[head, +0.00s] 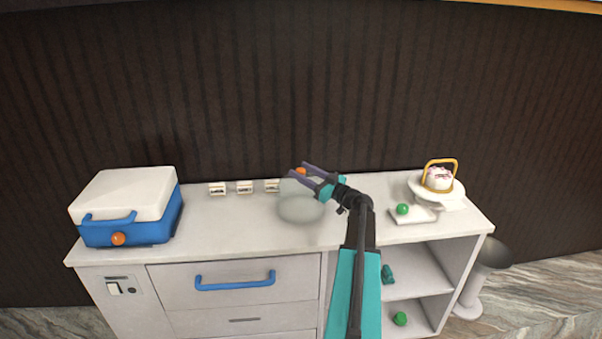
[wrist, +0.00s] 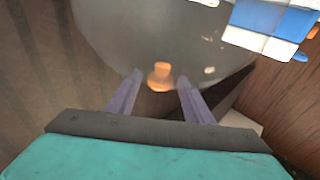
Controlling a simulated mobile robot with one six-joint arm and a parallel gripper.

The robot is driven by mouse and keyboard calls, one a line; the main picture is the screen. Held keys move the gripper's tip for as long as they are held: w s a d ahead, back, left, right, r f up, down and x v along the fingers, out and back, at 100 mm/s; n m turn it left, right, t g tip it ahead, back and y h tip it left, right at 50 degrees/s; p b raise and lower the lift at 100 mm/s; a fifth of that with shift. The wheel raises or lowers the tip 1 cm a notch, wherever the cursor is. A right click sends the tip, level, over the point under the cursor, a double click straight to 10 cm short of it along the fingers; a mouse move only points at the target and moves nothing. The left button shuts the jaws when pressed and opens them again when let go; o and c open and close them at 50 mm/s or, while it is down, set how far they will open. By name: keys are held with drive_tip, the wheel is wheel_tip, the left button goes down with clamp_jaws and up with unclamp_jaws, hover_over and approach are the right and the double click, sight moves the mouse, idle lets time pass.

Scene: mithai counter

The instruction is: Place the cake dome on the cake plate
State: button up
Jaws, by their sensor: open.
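The cake dome (head: 300,210) is a clear, greyish dome with an orange knob (head: 300,172), standing on the counter near the middle. In the wrist view the dome (wrist: 150,35) fills the top, and its knob shows between the fingertips. My gripper (head: 297,170) is open, with one finger on each side of the knob; I cannot tell whether they touch it. The fingers also show in the wrist view (wrist: 159,80).
A blue and white cooler box (head: 126,206) stands at the left end. Several small label cards (head: 245,187) stand along the back. A green ball (head: 402,209) sits on a white slab left of the plate. Open shelves lie below right; a grey bin (head: 491,253) stands beside the counter.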

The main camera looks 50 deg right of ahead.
drive_tip(key=s+d+f+b, duration=0.1)
drive_tip(key=s+b, duration=0.2)
drive_tip(key=s, duration=0.8)
drive_tip(key=shift+f, duration=0.3)
